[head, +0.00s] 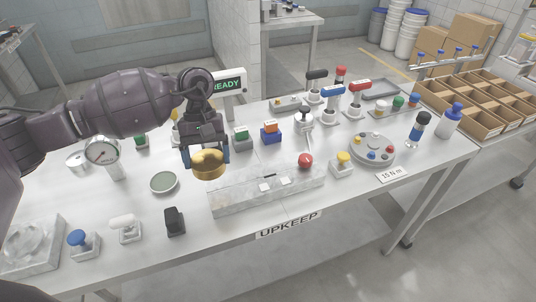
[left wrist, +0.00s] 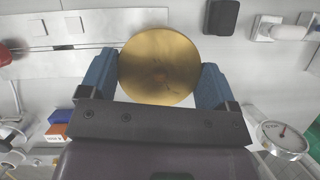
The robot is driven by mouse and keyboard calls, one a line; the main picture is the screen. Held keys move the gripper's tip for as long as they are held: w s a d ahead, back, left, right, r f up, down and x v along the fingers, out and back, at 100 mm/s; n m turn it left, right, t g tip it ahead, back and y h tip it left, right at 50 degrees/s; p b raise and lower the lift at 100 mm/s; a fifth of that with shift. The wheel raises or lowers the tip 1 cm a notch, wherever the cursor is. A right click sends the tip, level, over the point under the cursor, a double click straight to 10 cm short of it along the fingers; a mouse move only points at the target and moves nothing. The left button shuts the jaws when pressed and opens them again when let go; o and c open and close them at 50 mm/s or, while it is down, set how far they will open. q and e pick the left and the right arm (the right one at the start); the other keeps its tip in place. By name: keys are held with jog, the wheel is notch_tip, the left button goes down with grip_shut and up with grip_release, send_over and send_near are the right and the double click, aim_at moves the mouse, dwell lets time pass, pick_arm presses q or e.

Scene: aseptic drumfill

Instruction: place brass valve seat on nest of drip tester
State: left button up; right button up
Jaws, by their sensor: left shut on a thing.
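The brass valve seat (head: 208,167) is a round gold-coloured piece. It is held between the blue fingertips of my left gripper (head: 206,156), above the table near the left end of a long pale block (head: 265,190). In the left wrist view the seat (left wrist: 158,65) is a flat gold disc, with the two blue fingers of the left gripper (left wrist: 158,78) against its sides. I cannot tell for certain which fixture is the drip tester. A pressure gauge on a stand (head: 103,152) and a shallow round green-grey dish (head: 164,182) are left of the seat. My right gripper is not in view.
A READY display (head: 228,86) stands behind my gripper. Front left are a black block (head: 175,221), a white-handled piece (head: 125,227) and a blue knob (head: 79,240). A grey turntable (head: 372,149) and cardboard bins (head: 470,108) are to the right.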

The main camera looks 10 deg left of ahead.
pick_arm(q)
jog(key=w+a+r+n+t+h+p, duration=0.25)
jog(key=w+a+n, duration=0.25)
jog(key=a+n, duration=0.4)
notch_tip(320, 180, up, 6)
jog(key=f+n+t+y, duration=0.1)
jog(key=n+t, duration=0.4)
jog(key=n, duration=0.9)
send_over(178, 163)
jog(key=shift+s+r, duration=0.1)
jog(key=shift+r, duration=0.15)
notch_tip(178, 163, down, 15)
jog(key=shift+f+p, duration=0.1)
jog(key=shift+p, duration=0.7)
jog(key=shift+f, duration=2.45)
